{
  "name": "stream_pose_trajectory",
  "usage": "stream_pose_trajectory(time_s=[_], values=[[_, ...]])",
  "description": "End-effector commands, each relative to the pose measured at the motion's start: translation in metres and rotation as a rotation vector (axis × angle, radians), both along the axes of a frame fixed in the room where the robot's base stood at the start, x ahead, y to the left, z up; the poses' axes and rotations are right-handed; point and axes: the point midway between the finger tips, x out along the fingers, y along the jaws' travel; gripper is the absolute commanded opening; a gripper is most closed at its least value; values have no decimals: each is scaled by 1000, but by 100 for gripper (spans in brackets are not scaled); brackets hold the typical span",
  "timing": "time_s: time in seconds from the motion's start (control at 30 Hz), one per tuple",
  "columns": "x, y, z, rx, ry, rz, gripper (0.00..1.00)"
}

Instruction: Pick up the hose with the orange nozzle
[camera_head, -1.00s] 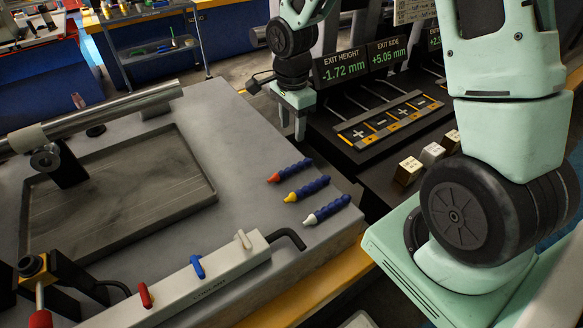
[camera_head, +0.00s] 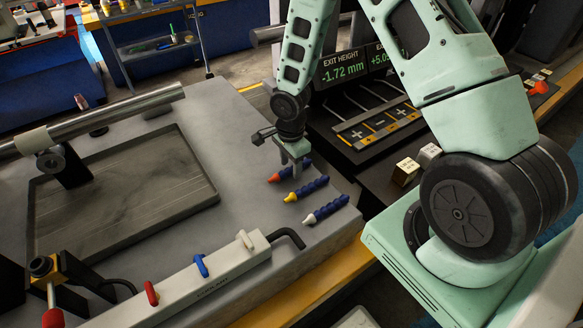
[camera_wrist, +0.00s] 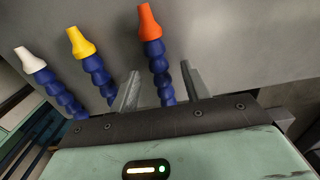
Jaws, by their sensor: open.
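The hose with the orange nozzle (camera_head: 274,178) lies on the grey table top, the farthest of three blue segmented hoses. In the wrist view its orange nozzle (camera_wrist: 149,22) points away from me, and its blue body (camera_wrist: 158,68) lies between my two open fingers. My gripper (camera_head: 294,160) is above this hose in the head view and hides part of its body. In the wrist view my gripper (camera_wrist: 162,88) is open with nothing clamped. I cannot tell how high the fingertips are above the table.
A hose with a yellow nozzle (camera_head: 306,189) and one with a white nozzle (camera_head: 326,209) lie nearer the front. The yellow one (camera_wrist: 80,42) is just left of my fingers in the wrist view. A coolant manifold (camera_head: 205,288) and a shallow tray (camera_head: 208,192) share the table.

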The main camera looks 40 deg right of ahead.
Motion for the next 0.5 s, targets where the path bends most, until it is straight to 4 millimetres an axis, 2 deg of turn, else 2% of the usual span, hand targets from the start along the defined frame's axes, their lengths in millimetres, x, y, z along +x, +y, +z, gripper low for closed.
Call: stream_pose_trajectory(time_s=[0.1, 0.33, 0.5], values=[[0, 0, -7, 0, 0, 0, 47], [0, 0, -8, 0, -1, 0, 47], [0, 0, -8, 0, -1, 0, 0]])
